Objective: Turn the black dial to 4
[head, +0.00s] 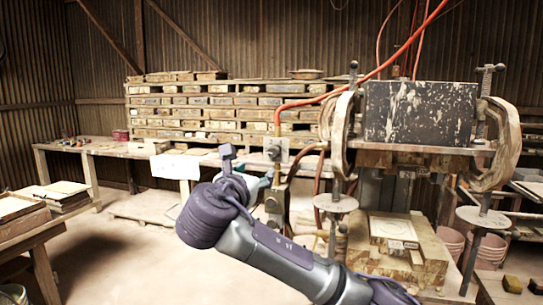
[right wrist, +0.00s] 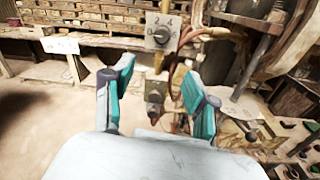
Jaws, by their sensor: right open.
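The black dial (right wrist: 160,34) sits on a pale grey plate with numbers around it, in the right wrist view at the top centre. A 2 and a 4 show above it; its pointer is too blurred to read. In the head view the dial (head: 273,151) is small, on a plate on the press's post. My right gripper (right wrist: 158,82) is open and empty, its teal and dark fingers apart, with the dial beyond and above the gap between them. In the head view my right gripper (head: 266,180) is mostly hidden behind its purple wrist. My left gripper is not in view.
A second grey control box (right wrist: 156,91) is below the dial. The press (head: 420,112) with its hoses stands to the right, with a wooden block stack (head: 432,262) under it. A workbench (head: 110,149) and a hanging paper (head: 175,166) are left. Open floor lies at left.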

